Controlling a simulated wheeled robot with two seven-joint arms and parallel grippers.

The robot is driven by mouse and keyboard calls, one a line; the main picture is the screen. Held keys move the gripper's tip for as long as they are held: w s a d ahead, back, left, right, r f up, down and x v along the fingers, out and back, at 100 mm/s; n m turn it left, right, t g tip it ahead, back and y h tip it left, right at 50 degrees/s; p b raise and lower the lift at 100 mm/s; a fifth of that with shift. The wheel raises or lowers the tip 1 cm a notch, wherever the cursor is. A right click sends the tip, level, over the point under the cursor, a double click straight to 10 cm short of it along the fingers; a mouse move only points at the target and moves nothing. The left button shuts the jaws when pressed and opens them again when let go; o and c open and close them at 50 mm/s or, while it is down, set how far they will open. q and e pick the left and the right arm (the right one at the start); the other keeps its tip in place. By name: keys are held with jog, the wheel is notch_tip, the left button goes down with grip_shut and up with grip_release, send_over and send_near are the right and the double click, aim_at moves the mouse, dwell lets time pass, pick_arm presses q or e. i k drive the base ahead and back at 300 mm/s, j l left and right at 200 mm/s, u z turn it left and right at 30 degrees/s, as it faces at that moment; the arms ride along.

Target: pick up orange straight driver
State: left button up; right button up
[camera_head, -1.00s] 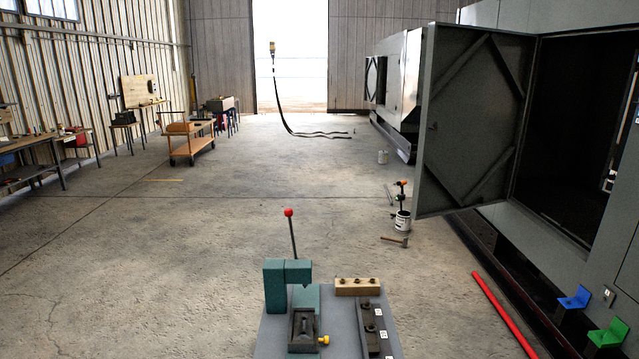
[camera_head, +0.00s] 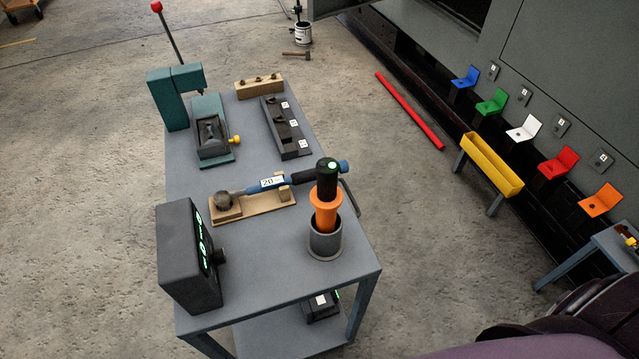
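The orange straight driver (camera_head: 325,212) stands upright in a grey cup-shaped holder (camera_head: 325,243) near the front right corner of the grey table (camera_head: 285,310). It has an orange body and a black upper part with a green-lit top. The lower end is hidden inside the holder. Neither of my grippers shows, so I cannot see whether they are open or shut.
A blue-handled wrench marked 20 (camera_head: 270,182) lies on a wooden cradle just behind the driver. A black display box (camera_head: 184,260) stands left. A teal press (camera_head: 175,100) with a red-knobbed lever stands at the back. Coloured brackets (camera_head: 525,127) line the enclosure.

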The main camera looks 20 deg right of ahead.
aim_at(325, 197)
jog(key=l+u, duration=0.1)
jog(key=l, duration=0.3)
jog(key=k+l+u, duration=0.15)
jog(key=l, duration=0.2)
jog(key=l+u, duration=0.1)
jog(key=l, duration=0.3)
jog(key=k+l+u, duration=0.15)
jog(key=l, duration=0.2)
jog(key=k+l+u, duration=0.1)
jog(key=l, duration=0.3)
